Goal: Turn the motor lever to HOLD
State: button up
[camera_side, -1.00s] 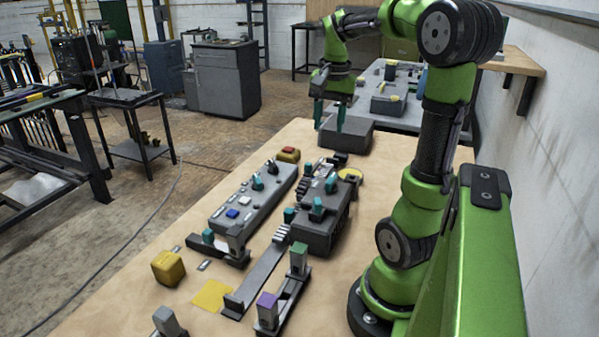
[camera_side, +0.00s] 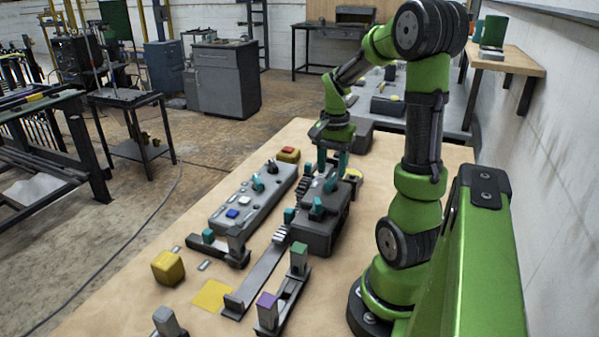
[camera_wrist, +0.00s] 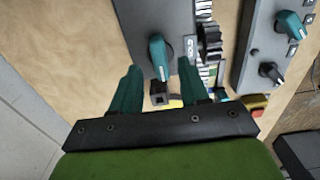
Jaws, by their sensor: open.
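My gripper (camera_side: 331,170) is open, with its teal fingers pointing down at the far end of the dark grey box (camera_side: 318,238). A teal lever (camera_side: 317,208) stands on top of that box, just in front of the fingers. In the wrist view, a teal lever (camera_wrist: 158,55) on a round base shows ahead of and between the fingertips of my gripper (camera_wrist: 159,72). Contact cannot be told. A small label plate (camera_wrist: 190,47) lies beside this lever; its wording is too small to read.
A long grey panel (camera_side: 236,212) to the left carries a teal lever (camera_side: 258,183), a dark knob (camera_side: 272,167) and coloured buttons. A yellow block (camera_side: 168,268), a yellow square (camera_side: 213,295) and a stand with green and purple blocks (camera_side: 285,300) lie nearer on the wooden table.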

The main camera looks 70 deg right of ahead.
aim_at(331, 178)
jog(key=shift+f, duration=1.65)
grip_shut()
